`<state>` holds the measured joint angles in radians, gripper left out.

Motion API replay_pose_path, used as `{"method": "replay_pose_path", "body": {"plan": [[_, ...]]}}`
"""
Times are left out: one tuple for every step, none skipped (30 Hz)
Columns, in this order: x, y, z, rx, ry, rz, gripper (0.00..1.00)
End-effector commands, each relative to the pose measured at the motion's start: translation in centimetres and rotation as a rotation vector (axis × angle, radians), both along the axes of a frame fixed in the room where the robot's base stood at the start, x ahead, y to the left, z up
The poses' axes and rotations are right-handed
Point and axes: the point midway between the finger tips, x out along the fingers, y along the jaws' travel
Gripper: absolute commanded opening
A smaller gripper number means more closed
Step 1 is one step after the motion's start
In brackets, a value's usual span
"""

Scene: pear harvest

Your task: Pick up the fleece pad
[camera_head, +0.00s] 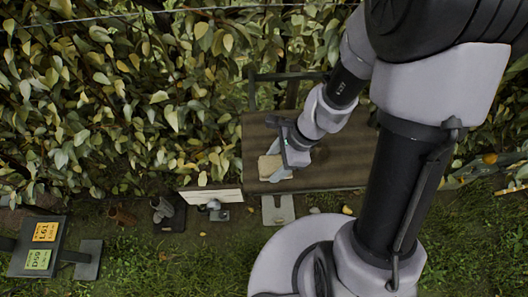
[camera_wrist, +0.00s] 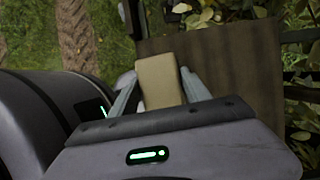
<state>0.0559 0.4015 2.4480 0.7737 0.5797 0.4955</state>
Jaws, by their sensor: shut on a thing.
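The fleece pad (camera_head: 269,164) is a small tan block at the left front part of a brown wooden bench top (camera_head: 345,172). In the wrist view the fleece pad (camera_wrist: 160,84) sits between the two pale fingers of my gripper (camera_wrist: 158,74), one finger along each side. My gripper (camera_head: 272,174) is shut on the pad. I cannot tell whether the pad touches the bench top or is held just above it. The pad's lower end is hidden behind the gripper body in the wrist view.
A leafy hedge (camera_head: 130,90) runs behind and left of the bench. A sign with orange and green labels (camera_head: 41,246) stands at the lower left. Small pots (camera_head: 161,209) and a white board (camera_head: 212,196) are left of the bench. The bench top right of the pad looks clear.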

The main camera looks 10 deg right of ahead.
Motion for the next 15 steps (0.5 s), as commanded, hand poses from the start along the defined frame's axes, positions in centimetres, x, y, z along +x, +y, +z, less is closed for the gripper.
{"method": "replay_pose_path", "body": {"plan": [[-1.1, -0.8, 0.0, 0.0, 0.0, -0.005, 0.15], [-1.8, -1.3, 0.1, 0.0, -0.001, -0.006, 0.15], [-2.4, -1.7, -0.4, 0.001, -0.009, -0.003, 0.15], [-2.8, -2.0, -0.6, 0.003, -0.012, -0.002, 0.15], [-3.3, -2.3, -0.7, 0.003, -0.011, -0.001, 0.15], [-4.0, -2.8, -0.8, -0.001, -0.01, -0.002, 0.15], [-4.3, -3.0, -0.8, 0.0, -0.011, 0.0, 0.15], [-4.3, -3.0, -0.7, 0.007, -0.015, 0.001, 0.15], [-4.4, -3.1, -0.6, 0.012, -0.018, 0.004, 0.15], [-4.5, -3.1, -0.6, 0.015, -0.018, 0.004, 0.15], [-4.8, -3.3, -0.5, 0.016, -0.019, 0.006, 0.15], [-5.1, -3.5, -0.5, 0.014, -0.017, 0.006, 0.15], [-5.4, -3.7, -0.4, 0.012, -0.016, 0.005, 0.15], [-5.6, -3.8, -0.4, 0.009, -0.014, 0.004, 0.15], [-6.0, -4.0, -0.3, 0.004, -0.011, 0.002, 0.15]]}}
